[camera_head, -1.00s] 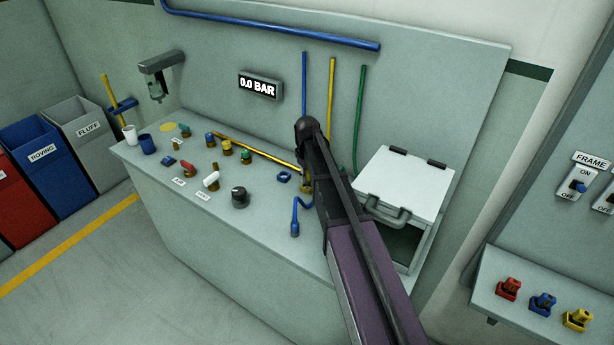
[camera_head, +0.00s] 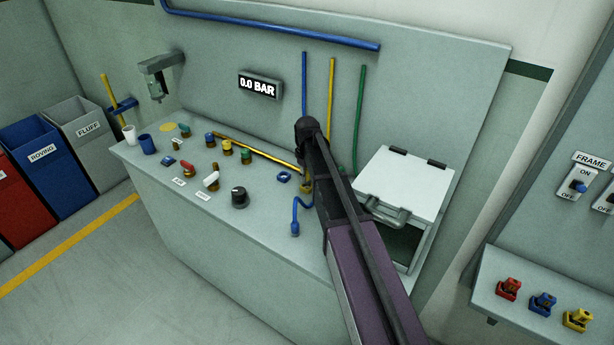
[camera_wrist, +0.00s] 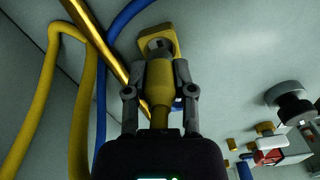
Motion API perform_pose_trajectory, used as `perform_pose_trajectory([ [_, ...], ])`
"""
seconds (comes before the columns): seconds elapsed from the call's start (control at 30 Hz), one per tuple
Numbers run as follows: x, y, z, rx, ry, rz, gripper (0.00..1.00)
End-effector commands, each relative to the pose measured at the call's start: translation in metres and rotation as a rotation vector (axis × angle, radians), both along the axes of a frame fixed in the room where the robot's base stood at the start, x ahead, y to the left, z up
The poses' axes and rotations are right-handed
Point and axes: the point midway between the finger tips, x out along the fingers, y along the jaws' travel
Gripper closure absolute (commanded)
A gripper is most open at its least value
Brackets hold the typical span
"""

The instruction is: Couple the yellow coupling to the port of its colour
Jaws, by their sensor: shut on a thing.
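My gripper (camera_wrist: 163,82) is shut on the yellow coupling (camera_wrist: 180,76) in the wrist view. Just beyond the fingertips is a yellow square holder (camera_wrist: 173,35) on the bench; I cannot tell whether the coupling still touches it. In the head view my arm covers most of the gripper, and a small part of the coupling shows at its left (camera_head: 305,188). The yellow port (camera_head: 227,147) stands on the bench to the left, between a blue port (camera_head: 209,139) and a green port (camera_head: 246,156), apart from the gripper.
A black knob (camera_head: 240,197), a white-handled valve (camera_head: 211,180) and a blue coupling (camera_head: 295,228) are nearby. A white-lidded box (camera_head: 405,185) stands right of my arm. A yellow hose (camera_wrist: 48,90) loops at left.

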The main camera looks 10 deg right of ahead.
Motion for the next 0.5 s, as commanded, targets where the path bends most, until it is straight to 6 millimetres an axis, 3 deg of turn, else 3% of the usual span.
perform_pose_trajectory([
  [0.5,0.0,-0.0002,-0.0064,0.0,0.0,0.0,1.0],
])
